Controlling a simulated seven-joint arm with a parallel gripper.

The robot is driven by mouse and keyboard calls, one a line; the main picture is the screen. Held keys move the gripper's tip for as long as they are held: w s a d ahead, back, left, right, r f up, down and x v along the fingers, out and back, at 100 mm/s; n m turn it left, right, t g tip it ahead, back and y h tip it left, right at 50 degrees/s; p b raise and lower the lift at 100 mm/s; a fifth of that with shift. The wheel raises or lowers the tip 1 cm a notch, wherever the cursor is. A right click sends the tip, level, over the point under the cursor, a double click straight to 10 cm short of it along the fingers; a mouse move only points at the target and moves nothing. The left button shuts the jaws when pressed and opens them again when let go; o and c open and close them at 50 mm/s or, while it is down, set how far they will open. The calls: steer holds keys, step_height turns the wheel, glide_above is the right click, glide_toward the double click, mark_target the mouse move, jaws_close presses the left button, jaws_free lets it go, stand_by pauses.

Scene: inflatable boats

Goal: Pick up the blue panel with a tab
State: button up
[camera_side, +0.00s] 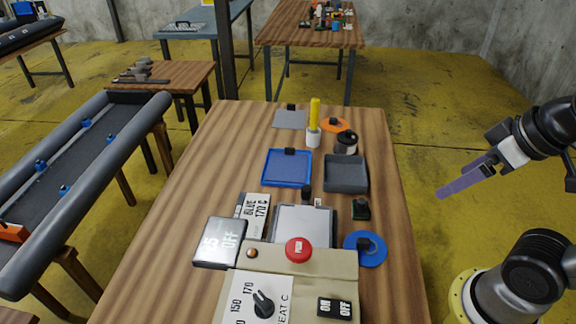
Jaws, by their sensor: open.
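The blue panel (287,170) is a square sheet with a raised rim, lying flat on the wooden table left of its middle line. Its small black tab (290,151) stands at the far edge. My gripper (452,186) has long purple fingers and hangs in the air beyond the table's right edge, well to the right of the panel. It is open and nothing shows between the fingers.
A dark grey tray (346,173) sits just right of the panel. Behind stand a yellow stick in a white holder (314,136), a grey sheet (290,119) and an orange disc (330,123). A heat-press box (297,262) and blue disc (374,259) are in front.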

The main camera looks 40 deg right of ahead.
steer(key=c, duration=0.7)
steer(key=shift+o, duration=0.2)
